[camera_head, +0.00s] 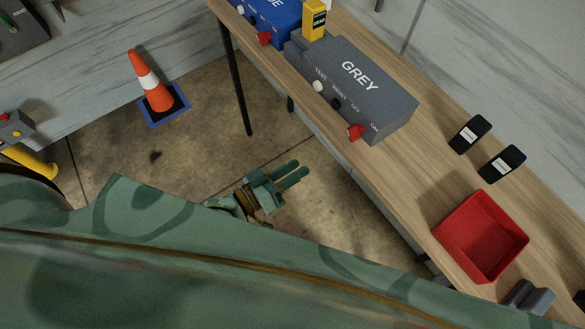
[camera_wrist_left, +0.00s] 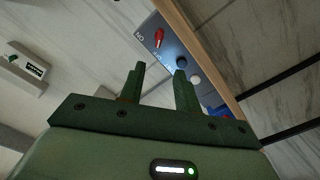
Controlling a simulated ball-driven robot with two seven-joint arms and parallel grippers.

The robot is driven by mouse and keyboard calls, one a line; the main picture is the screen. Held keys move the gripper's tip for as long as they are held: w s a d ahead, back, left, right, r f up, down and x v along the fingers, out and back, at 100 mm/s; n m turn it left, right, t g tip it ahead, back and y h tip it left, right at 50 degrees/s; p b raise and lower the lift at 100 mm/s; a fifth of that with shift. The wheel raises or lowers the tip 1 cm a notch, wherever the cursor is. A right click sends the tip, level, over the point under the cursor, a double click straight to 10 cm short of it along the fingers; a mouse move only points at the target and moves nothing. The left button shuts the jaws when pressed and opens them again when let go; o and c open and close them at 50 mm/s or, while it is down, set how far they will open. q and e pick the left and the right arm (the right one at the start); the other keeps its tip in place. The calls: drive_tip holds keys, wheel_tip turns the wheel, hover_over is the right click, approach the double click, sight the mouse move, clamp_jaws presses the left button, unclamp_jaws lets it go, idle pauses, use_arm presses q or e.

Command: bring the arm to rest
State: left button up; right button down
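My left gripper (camera_head: 300,168) hangs over the bare floor in the head view, left of the table's front edge and touching nothing. Its two green fingers are apart with nothing between them. In the left wrist view the fingers (camera_wrist_left: 157,72) also stand apart and empty. Beyond them is the grey box (camera_wrist_left: 150,48) with its red switch (camera_wrist_left: 159,38), clear of the fingertips. My right gripper is in neither view.
The wooden table (camera_head: 430,180) holds the GREY box (camera_head: 360,85), a blue box (camera_head: 275,15), a yellow device (camera_head: 314,20), two black devices (camera_head: 470,134) (camera_head: 502,164) and a red tray (camera_head: 482,238). An orange cone (camera_head: 152,90) stands on the floor.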

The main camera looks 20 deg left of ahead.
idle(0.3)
use_arm(q)
drive_tip(key=s+a+f+m+g+y+b, duration=0.1)
drive_tip(key=s+a+f+m+g+y, duration=0.25)
drive_tip(key=f, duration=0.65)
drive_tip(key=s+a+f+g+y, duration=0.2)
drive_tip(key=s+a+f, duration=0.2)
drive_tip(key=a+f, duration=0.45)
drive_tip(key=s+a+f+m+g+y+b, duration=0.1)
drive_tip(key=s+a+f+m+g+y, duration=0.2)
drive_tip(key=f, duration=0.8)
drive_tip(key=s+f+n+g+y+b, duration=0.1)
drive_tip(key=s+f, duration=0.4)
drive_tip(key=s, duration=0.5)
drive_tip(key=s+f+n+g+y+b, duration=0.1)
drive_tip(key=s+f+g, duration=0.3)
drive_tip(key=s, duration=0.7)
drive_tip(key=shift+d+f+n+b, duration=0.3)
drive_tip(key=shift+f+n+b, duration=0.05)
drive_tip(key=shift+f+b, duration=0.15)
